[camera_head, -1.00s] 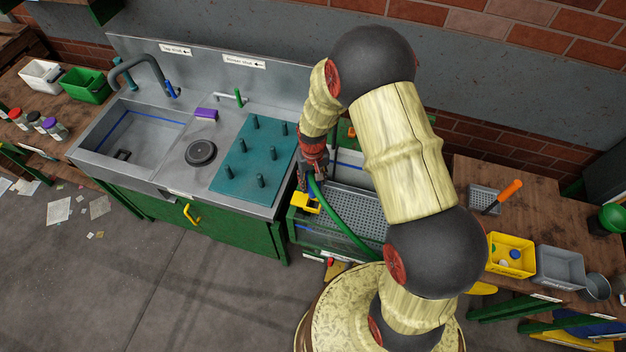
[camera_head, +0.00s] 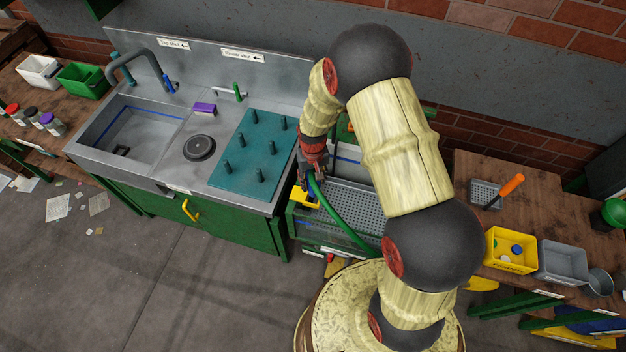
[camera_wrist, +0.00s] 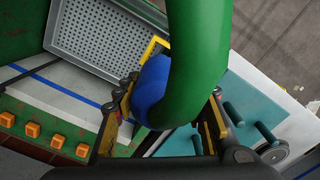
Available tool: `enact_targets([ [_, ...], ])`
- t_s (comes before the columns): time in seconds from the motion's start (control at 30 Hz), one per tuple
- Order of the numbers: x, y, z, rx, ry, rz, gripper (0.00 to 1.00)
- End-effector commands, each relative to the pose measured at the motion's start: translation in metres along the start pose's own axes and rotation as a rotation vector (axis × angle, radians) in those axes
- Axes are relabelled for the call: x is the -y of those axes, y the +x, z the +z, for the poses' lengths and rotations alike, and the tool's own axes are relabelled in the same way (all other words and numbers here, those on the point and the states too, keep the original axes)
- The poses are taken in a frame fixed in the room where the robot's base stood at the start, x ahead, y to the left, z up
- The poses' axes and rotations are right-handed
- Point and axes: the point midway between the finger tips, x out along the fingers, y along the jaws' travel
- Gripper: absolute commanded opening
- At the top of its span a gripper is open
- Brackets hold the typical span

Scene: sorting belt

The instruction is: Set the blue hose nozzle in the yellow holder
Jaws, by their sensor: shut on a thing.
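The blue hose nozzle (camera_wrist: 151,88) is between the fingers of my gripper (camera_wrist: 166,108) in the wrist view, with a thick green hose (camera_wrist: 203,60) bending away from it. My gripper is shut on the nozzle. In the head view my gripper (camera_head: 307,181) is just above and beside the yellow holder (camera_head: 303,198), at the left front edge of the trough. The nozzle itself is hidden there by the gripper. A yellow edge, seemingly of the holder (camera_wrist: 153,46), shows behind the nozzle in the wrist view. I cannot tell whether nozzle and holder touch.
The green hose (camera_head: 343,218) hangs across the trough with its perforated tray (camera_head: 362,205). A teal peg board (camera_head: 240,165) with upright pegs lies left of my gripper, by the sink (camera_head: 135,130). A yellow bin (camera_head: 511,250) stands on the right bench.

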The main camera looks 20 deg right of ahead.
Motion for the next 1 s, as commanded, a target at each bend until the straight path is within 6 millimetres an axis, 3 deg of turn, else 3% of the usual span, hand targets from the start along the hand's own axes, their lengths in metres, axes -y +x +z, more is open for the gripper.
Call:
enact_targets([
  [0.37, 0.0, 0.001, 0.0, 0.0, 0.0, 0.0, 0.23],
  [1.0, 0.0, 0.024, 0.0, 0.0, 0.0, 0.0, 0.23],
])
